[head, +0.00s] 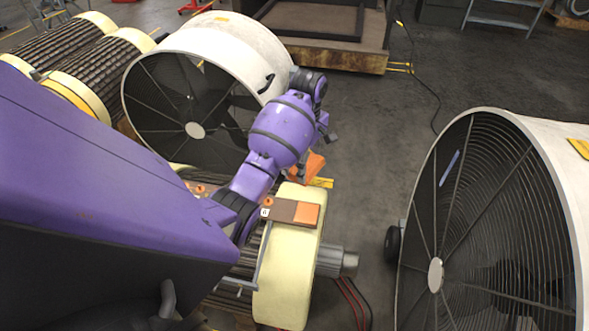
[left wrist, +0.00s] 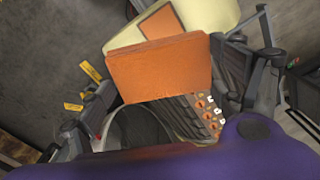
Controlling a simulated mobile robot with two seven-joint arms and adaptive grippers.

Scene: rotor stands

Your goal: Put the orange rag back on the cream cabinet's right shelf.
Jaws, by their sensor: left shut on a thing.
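The orange rag (left wrist: 160,68) looks like a folded flat block in the left wrist view. It sits between the fingers of my left gripper (left wrist: 168,88), which is shut on it. In the head view, the rag (head: 312,167) shows partly below my left gripper (head: 318,152), behind my purple arm. The gripper holds it near the cream-ended rotor. I see no cream cabinet or shelf in either view. My right gripper is not in view.
A rotor with a cream end ring (head: 287,275) lies close below my arm, with a brown and orange strip (head: 292,212) on top. A white drum fan (head: 225,45) stands behind, another (head: 545,150) at right. Open floor (head: 385,130) lies between them.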

